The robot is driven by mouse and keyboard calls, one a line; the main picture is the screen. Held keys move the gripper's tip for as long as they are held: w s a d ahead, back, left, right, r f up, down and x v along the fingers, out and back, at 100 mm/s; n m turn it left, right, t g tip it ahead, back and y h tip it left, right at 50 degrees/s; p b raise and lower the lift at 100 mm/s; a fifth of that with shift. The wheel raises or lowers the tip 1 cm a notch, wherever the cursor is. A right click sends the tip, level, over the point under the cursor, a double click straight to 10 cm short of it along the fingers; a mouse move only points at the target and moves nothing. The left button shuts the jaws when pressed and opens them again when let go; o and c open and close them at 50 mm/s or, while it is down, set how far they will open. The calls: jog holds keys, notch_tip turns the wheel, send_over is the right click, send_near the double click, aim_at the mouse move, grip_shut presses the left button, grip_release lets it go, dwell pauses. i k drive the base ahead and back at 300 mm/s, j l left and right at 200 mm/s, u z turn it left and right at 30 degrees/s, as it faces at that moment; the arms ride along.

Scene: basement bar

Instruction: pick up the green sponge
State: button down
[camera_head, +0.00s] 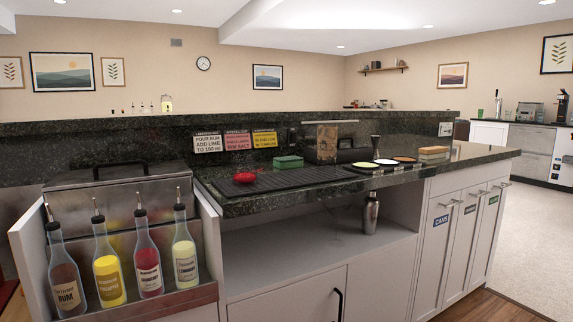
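The green sponge (288,162) is a small green block on the dark stone counter, at the back edge of the black ribbed bar mat (285,180) or just behind it; I cannot tell which. It sits near the middle of the head view, right of a red object (244,177) and below the yellow sign. Nothing visibly covers it from the front. My gripper is not in view.
Several bottles with pour spouts (148,255) stand in a rail at front left, below a metal lidded bin (120,178). A tray of rimming dishes (384,165) and a jigger (375,146) stand right of the mat. A shaker (370,213) stands on the shelf below.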

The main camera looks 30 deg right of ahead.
aim_at(292, 162)
jog(key=z, duration=0.45)
jog(key=i+l+z, duration=0.1)
jog(key=i+z, duration=0.2)
jog(key=z, duration=0.15)
jog(key=i+z, duration=0.25)
jog(key=z, duration=0.15)
jog(key=i+z, duration=0.3)
jog(key=z, duration=0.15)
